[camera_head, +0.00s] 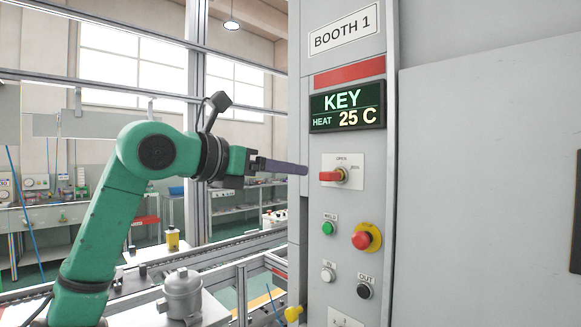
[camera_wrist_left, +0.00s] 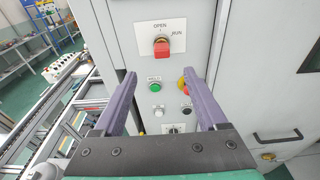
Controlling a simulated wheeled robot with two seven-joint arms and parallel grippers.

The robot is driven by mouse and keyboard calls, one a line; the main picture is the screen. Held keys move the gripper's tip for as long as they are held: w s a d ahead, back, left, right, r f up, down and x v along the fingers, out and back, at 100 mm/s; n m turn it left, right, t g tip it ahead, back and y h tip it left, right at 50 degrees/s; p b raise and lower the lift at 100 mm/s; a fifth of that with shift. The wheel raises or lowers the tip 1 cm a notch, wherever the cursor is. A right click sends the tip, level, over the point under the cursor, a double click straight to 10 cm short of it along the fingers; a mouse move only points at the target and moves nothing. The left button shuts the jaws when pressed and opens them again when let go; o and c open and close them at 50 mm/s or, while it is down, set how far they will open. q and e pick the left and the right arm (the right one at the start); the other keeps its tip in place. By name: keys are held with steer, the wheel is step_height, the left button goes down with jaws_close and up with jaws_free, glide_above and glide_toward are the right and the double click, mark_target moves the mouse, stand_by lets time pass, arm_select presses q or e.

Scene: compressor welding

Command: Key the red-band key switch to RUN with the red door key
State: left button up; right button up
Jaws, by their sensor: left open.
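The red door key (camera_head: 331,176) sits in the key switch (camera_head: 341,171) on the booth panel, under a red band (camera_head: 349,74). The switch plate is marked OPEN at the top and RUN at the upper right. The key also shows in the left wrist view (camera_wrist_left: 162,47), beyond the fingertips. My left gripper (camera_head: 304,169) is open and empty, just left of the key in the head view. In the left wrist view its two purple fingers (camera_wrist_left: 158,82) stand wide apart, below the key. My right gripper is not in view.
Above the switch a display (camera_head: 347,106) reads KEY, HEAT 25 C. Below are a green WELD button (camera_head: 328,228), a red emergency button (camera_head: 363,240), a white button (camera_head: 327,275) and a black OUT button (camera_head: 364,291). A grey compressor (camera_head: 182,295) stands at the lower left.

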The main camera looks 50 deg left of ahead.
mark_target(324, 175)
arm_select(q)
steer(key=w+p, duration=0.2)
steer(key=w, duration=0.2)
steer(key=w+f+p, duration=0.1)
steer(key=w, duration=0.3)
steer(key=w+p, duration=0.2)
steer(key=w, duration=0.3)
steer(key=shift+w+a+f+p, duration=0.1)
steer(key=shift+f+p, duration=0.25)
steer(key=shift+w+f, duration=0.25)
steer(key=shift+w, duration=0.15)
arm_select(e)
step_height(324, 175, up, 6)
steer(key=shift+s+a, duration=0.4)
arm_select(q)
jaws_close()
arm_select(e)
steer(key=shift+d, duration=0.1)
